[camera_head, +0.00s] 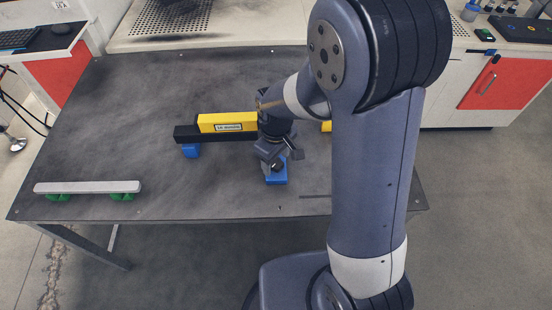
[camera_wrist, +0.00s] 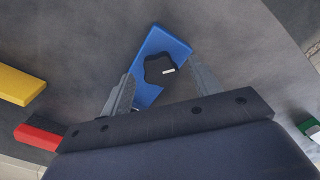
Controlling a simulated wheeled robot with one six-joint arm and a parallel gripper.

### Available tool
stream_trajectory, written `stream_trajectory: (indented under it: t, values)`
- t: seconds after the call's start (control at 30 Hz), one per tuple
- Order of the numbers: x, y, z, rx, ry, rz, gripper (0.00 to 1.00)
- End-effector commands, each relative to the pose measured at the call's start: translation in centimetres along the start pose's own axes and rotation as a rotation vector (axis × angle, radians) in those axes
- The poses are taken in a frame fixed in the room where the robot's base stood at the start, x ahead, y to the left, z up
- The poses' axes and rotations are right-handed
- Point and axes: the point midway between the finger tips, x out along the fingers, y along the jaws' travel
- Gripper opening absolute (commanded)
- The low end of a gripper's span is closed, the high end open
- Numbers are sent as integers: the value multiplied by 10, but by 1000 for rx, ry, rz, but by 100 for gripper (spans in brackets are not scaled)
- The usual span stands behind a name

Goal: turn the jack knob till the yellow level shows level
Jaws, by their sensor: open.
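The yellow level (camera_head: 227,122) lies on a black bar (camera_head: 187,133) on the grey table. Part of the level and bar is hidden behind my arm; its bubble is too small to read. A yellow end (camera_wrist: 20,86) shows at the left of the wrist view. The blue jack (camera_wrist: 166,48) carries a dark lobed knob (camera_wrist: 160,69) with a small white mark. The jack also shows in the head view (camera_head: 276,179), partly under my gripper (camera_head: 278,158). In the wrist view my gripper (camera_wrist: 160,88) is open, its fingers on either side of the knob, with gaps visible.
A blue support (camera_head: 190,150) stands under the bar's left end. A light grey strip (camera_head: 88,187) rests on green supports (camera_head: 122,196) at the table's left front. A red block end (camera_wrist: 38,136) shows at the wrist view's lower left. The table between is mostly clear.

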Motion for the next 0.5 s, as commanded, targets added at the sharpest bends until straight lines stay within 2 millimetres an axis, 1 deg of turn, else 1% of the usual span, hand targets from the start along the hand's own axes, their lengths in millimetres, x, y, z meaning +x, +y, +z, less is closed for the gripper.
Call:
stream_trajectory:
  t: [0.1, 0.33, 0.5]
  values:
    - [4, 0, 0, 0, -1, -1, 59]
    - [4, 0, 0, 0, 0, 0, 59]
    - [4, 0, 0, 0, 0, 0, 45]
